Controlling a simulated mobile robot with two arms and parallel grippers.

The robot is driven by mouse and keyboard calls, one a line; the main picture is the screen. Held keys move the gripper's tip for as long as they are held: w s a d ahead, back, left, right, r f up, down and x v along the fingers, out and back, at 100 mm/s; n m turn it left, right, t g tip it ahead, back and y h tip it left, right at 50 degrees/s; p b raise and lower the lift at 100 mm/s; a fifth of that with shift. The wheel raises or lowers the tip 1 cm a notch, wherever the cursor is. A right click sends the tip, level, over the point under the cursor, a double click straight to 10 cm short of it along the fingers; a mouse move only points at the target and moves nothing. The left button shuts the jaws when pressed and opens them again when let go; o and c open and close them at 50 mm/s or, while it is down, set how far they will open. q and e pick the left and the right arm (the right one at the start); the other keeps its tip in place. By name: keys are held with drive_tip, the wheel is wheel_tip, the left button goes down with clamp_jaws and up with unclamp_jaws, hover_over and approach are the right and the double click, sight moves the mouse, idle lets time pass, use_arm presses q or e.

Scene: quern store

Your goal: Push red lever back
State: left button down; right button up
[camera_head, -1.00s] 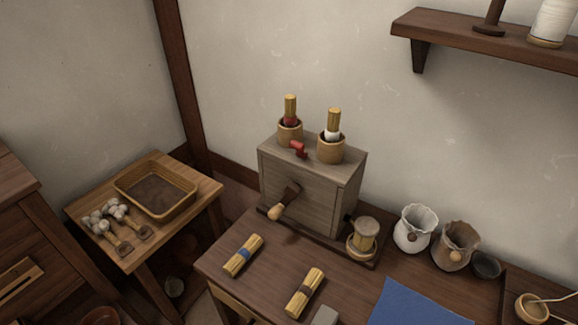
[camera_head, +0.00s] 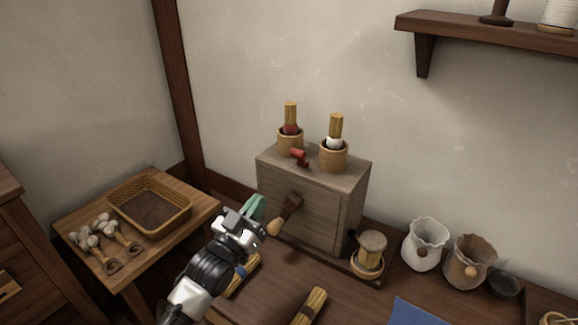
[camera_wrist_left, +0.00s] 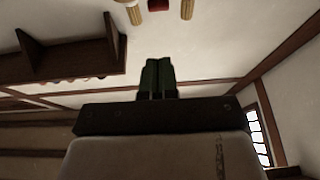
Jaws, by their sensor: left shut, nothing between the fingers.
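The red lever (camera_head: 299,156) sits on top of the grey wooden box (camera_head: 315,205), between two wooden cups. The left cup (camera_head: 290,141) holds a bundle with a red band, and the right cup (camera_head: 333,156) one with a white band. My left gripper (camera_head: 255,207) is in front of the box's left side, below and left of the lever, apart from it. Its green fingers (camera_wrist_left: 158,78) are together and empty. My right gripper is not in view.
A wooden-handled crank (camera_head: 285,214) juts from the box front, close to my left gripper. A small wooden pot (camera_head: 368,255) stands at the box's right. Two cloth sacks (camera_head: 425,245) stand further right. A side table with a basket (camera_head: 150,203) is at left.

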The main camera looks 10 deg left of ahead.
sight(300, 158)
use_arm(q)
drive_tip(key=shift+r+t+h, duration=0.3)
drive_tip(key=shift+r, duration=0.45)
drive_tip(key=w+f+p+x, duration=0.1)
drive_tip(key=f+x, duration=0.1)
drive_tip(key=x, duration=1.1)
drive_tip(key=shift+f, duration=0.35)
drive_tip(key=shift+d, duration=0.1)
